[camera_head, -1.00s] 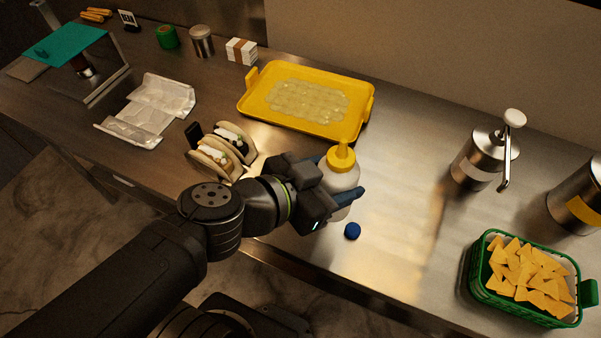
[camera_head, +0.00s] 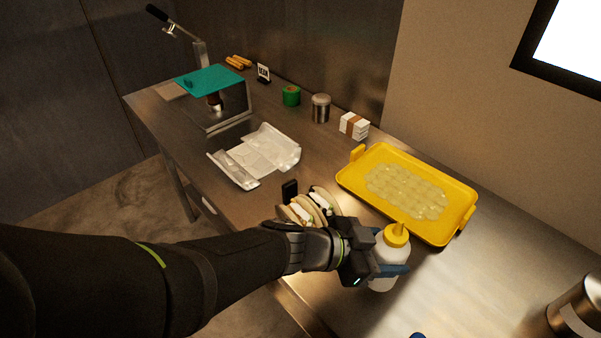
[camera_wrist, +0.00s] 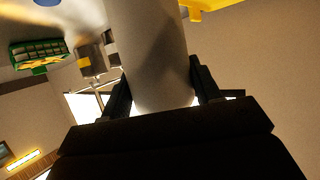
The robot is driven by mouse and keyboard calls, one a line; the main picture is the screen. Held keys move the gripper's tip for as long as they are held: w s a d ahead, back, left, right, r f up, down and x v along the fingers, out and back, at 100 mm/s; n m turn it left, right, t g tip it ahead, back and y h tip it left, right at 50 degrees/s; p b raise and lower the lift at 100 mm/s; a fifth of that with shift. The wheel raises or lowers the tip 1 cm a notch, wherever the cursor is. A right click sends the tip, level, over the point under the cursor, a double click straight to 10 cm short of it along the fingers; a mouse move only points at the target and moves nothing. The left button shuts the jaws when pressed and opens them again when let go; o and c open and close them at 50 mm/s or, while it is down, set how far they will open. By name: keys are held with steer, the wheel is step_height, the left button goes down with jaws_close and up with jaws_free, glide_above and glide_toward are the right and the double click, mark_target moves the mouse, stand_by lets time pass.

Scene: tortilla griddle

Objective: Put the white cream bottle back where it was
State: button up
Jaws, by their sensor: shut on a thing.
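The white cream bottle (camera_head: 389,271) with a yellow cap is upright in my gripper (camera_head: 392,269), in front of the yellow tray. In the wrist view, the pale bottle body (camera_wrist: 150,50) stands between the two dark fingers (camera_wrist: 160,90). I cannot tell whether its base touches the counter.
The yellow tray (camera_head: 446,232) lies just behind the bottle. Filled tacos (camera_head: 322,203) stand beside my arm. Wrinkled white paper (camera_head: 262,152) lies farther left. A steel canister (camera_head: 578,315) is at the right edge. Counter right of the bottle looks clear.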

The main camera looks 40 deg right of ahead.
steer(key=shift+f, duration=1.95)
steer(key=shift+f, duration=0.1)
steer(key=o, duration=1.7)
steer(key=v, duration=1.2)
steer(key=shift+s+d, duration=0.1)
steer(key=shift+x, duration=5)
